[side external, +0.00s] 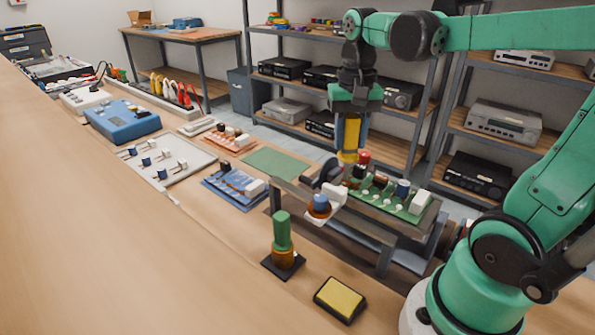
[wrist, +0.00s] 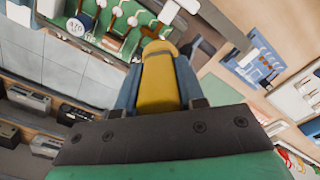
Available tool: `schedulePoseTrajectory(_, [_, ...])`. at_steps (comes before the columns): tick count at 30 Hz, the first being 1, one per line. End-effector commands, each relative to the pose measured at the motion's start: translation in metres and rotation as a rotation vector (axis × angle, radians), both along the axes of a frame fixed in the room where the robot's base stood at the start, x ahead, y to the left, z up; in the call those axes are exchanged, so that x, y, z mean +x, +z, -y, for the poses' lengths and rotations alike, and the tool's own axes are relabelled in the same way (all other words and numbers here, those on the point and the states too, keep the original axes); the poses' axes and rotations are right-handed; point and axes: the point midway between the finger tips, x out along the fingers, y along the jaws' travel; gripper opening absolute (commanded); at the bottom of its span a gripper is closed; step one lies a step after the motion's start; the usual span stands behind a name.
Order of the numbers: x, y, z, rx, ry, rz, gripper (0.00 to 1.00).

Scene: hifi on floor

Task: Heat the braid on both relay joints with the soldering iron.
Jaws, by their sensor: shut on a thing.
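My gripper (side external: 352,118) is shut on an upright yellow tool (side external: 351,138), which hangs above the far left part of the green circuit board (side external: 380,197). In the wrist view the tool (wrist: 158,80) sits between my blue-grey fingers and points toward the board (wrist: 120,48). I take it for the soldering iron; its tip is hidden, so I cannot tell whether it touches anything. I cannot make out the braid or which joints are the relay's.
A green-handled tool (side external: 282,232) stands in a holder in front of the board. A yellow sponge (side external: 340,298) lies nearby. Other boards (side external: 235,187) lie left; the bench front is clear.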

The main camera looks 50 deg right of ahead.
Motion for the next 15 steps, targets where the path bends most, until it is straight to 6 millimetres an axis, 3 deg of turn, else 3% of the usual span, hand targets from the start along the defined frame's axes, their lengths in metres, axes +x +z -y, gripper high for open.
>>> schedulePoseTrajectory(15, [0.0002, -0.0043, 0.0001, 0.000, 0.000, 0.000, 0.00])
